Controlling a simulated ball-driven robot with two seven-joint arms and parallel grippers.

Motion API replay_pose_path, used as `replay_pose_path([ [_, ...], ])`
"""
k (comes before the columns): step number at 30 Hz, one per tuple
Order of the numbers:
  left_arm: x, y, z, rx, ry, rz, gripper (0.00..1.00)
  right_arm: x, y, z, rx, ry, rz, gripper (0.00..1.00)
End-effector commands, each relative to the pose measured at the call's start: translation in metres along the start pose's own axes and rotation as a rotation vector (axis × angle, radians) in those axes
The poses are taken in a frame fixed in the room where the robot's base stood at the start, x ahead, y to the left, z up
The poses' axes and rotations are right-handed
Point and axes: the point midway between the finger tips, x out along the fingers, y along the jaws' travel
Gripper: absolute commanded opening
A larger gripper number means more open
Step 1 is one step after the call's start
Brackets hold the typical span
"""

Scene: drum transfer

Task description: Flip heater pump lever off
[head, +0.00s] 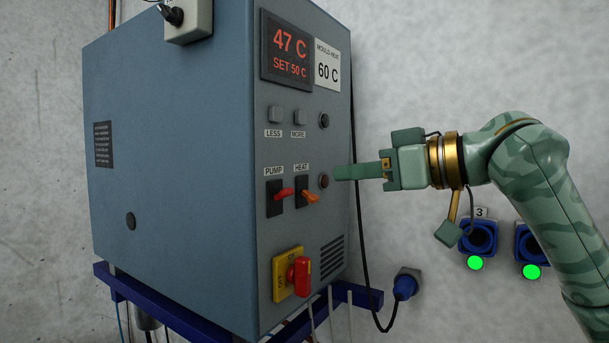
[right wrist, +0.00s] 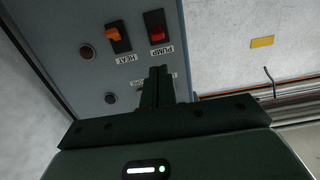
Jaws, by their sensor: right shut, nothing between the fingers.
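The blue-grey heater cabinet (head: 175,150) has two levers side by side on its front panel. The red PUMP lever (head: 284,194) sticks out about level, on a black plate under its label. The orange HEAT lever (head: 310,197) to its right slopes downward. In the right wrist view the panel appears upside down, with the red lever (right wrist: 157,34) and orange lever (right wrist: 113,35) beyond the fingertips. My right gripper (head: 338,173) is shut and empty, pointing left at the panel and apart from the levers. Its fingers also show in the right wrist view (right wrist: 158,72). My left gripper is out of view.
LESS (head: 274,114) and MORE (head: 299,117) buttons sit above the levers. A red rotary switch (head: 299,276) on a yellow plate is below. A display (head: 287,50) reads 47 C, SET 50 C. A black cable (head: 363,220) hangs along the cabinet's right side.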

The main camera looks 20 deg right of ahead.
Motion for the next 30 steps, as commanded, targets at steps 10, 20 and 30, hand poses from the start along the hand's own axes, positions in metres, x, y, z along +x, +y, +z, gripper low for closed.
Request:
replay_pose_path([
  [10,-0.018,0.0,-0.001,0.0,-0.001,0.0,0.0,0.051,-0.001,-0.002,0.004,-0.002,-0.005,0.0],
  [20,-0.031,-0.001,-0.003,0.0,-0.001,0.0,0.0,0.095,0.0,-0.001,0.003,0.0,-0.002,0.0],
  [30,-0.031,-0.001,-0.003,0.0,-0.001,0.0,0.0,0.099,0.0,0.0,0.001,0.0,0.0,0.0],
])
